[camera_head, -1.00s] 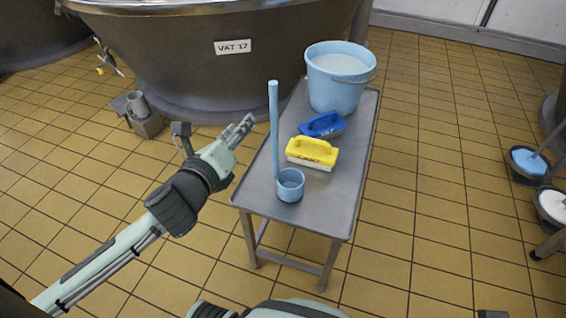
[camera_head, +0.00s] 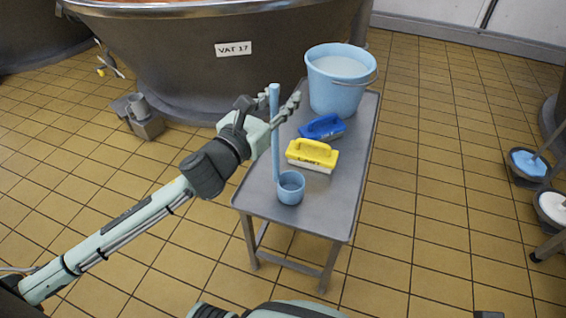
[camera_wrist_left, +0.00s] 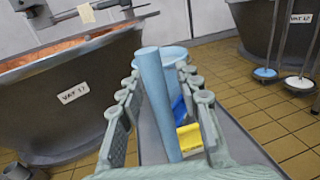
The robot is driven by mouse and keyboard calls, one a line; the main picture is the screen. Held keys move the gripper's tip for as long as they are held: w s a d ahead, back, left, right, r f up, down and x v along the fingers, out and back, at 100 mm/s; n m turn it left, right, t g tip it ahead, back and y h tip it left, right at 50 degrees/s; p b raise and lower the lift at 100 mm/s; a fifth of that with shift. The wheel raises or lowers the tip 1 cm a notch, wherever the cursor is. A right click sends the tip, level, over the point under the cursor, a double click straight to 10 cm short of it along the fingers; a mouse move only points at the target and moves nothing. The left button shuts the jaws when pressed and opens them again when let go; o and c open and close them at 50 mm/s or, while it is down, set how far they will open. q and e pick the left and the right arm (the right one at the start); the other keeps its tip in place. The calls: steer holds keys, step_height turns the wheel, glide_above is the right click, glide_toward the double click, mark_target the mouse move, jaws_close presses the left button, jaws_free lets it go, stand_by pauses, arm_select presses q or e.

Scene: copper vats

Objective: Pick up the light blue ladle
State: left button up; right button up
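The light blue ladle (camera_head: 291,190) stands upright on a grey metal table (camera_head: 318,219), its cup at the near left edge and its long handle straight up. My left gripper (camera_head: 282,108) is at the upper part of the handle. In the left wrist view the handle (camera_wrist_left: 158,105) stands between the two fingers (camera_wrist_left: 163,95), which are spread with gaps on both sides. The ladle's cup is hidden in that view. My right gripper does not show.
A yellow brush (camera_head: 312,153), a blue brush (camera_head: 322,126) and a light blue bucket (camera_head: 337,94) stand behind the ladle on the table. A large vat (camera_head: 200,60) is behind left.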

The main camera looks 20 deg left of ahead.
arm_select(q)
steer(key=shift+w+d, duration=0.1)
steer(key=shift+w, duration=0.5)
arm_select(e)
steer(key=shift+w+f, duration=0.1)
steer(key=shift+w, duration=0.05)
arm_select(q)
steer(key=c, duration=0.7)
jaws_close()
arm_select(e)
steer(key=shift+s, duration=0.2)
arm_select(q)
steer(key=shift+r, duration=0.1)
